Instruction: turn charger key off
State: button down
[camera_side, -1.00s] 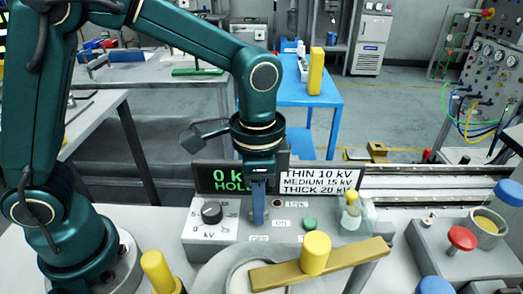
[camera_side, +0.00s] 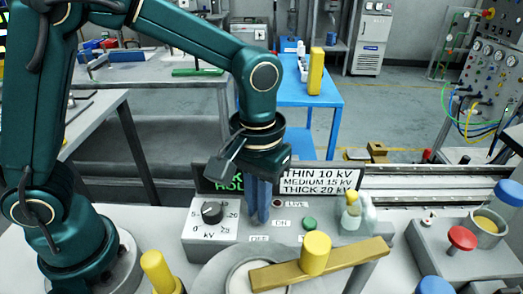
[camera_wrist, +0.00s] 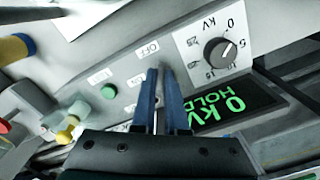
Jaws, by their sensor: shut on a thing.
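My gripper (camera_side: 258,221) points down at the grey control panel (camera_side: 190,240), between the kV dial and the ON and OFF labels. Its two blue fingers are shut on the charger key, which they hide in both views. In the wrist view the fingertips (camera_wrist: 160,72) meet the panel just beside the OFF label (camera_wrist: 147,50). The key's angle cannot be seen. The ON label (camera_side: 281,223) lies right of the fingers in the side view. A dark LIVE lamp (camera_side: 277,203) sits behind it. The green-lettered display (camera_wrist: 238,108) reads 0 kV HOLD.
The black kV dial (camera_side: 212,212) is close left of my fingers. A brass bar with a yellow knob (camera_side: 316,254) lies in front. A thickness sign (camera_side: 320,178) stands behind.

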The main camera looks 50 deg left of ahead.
jog(key=n, duration=0.6)
jog(key=shift+r, duration=0.1)
jog(key=shift+w+n, duration=0.1)
jog(key=shift+n, duration=0.2)
dwell(0.3)
jog(key=c, duration=0.9)
grip_release()
jog(key=shift+c, duration=0.2)
jog(key=shift+r, duration=2.55)
